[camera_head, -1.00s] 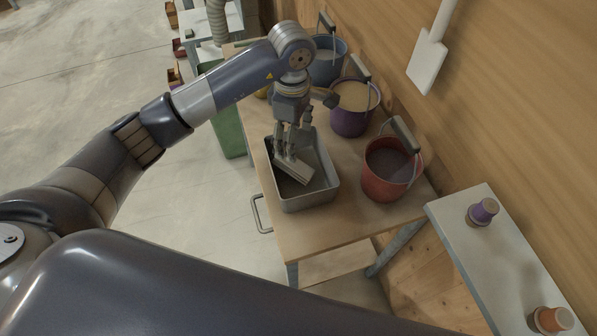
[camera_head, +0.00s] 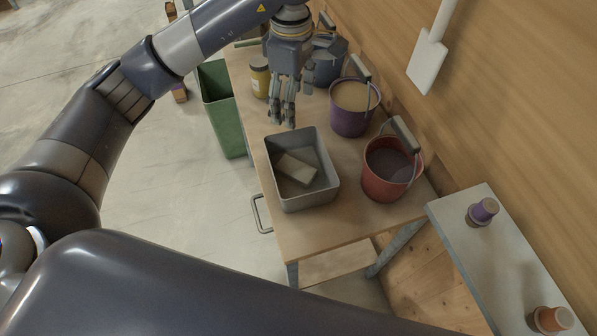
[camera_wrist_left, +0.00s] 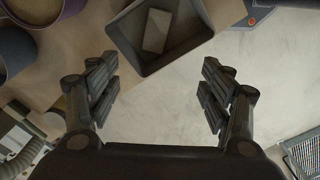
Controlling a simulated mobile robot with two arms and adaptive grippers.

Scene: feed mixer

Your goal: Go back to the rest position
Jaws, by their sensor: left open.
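My left gripper (camera_head: 282,112) is raised above the work table, just behind the grey bin in the head view. It is open and empty; in the left wrist view its two fingers (camera_wrist_left: 160,90) stand wide apart with nothing between them. The grey bin (camera_head: 318,195) stands on the table and holds a pale block-like object (camera_head: 297,165) lying in it. In the left wrist view the bin (camera_wrist_left: 190,48) and the pale object (camera_wrist_left: 157,31) are beyond the fingers. My right gripper is not in view.
A red bucket (camera_head: 372,185), a purple bucket (camera_head: 347,122) and a blue bucket (camera_head: 328,68) line the wall side. A yellow jar (camera_head: 260,78) stands behind my gripper. A green bin (camera_head: 222,115) is left of the table (camera_head: 315,238). A side shelf (camera_head: 485,250) holds small cups.

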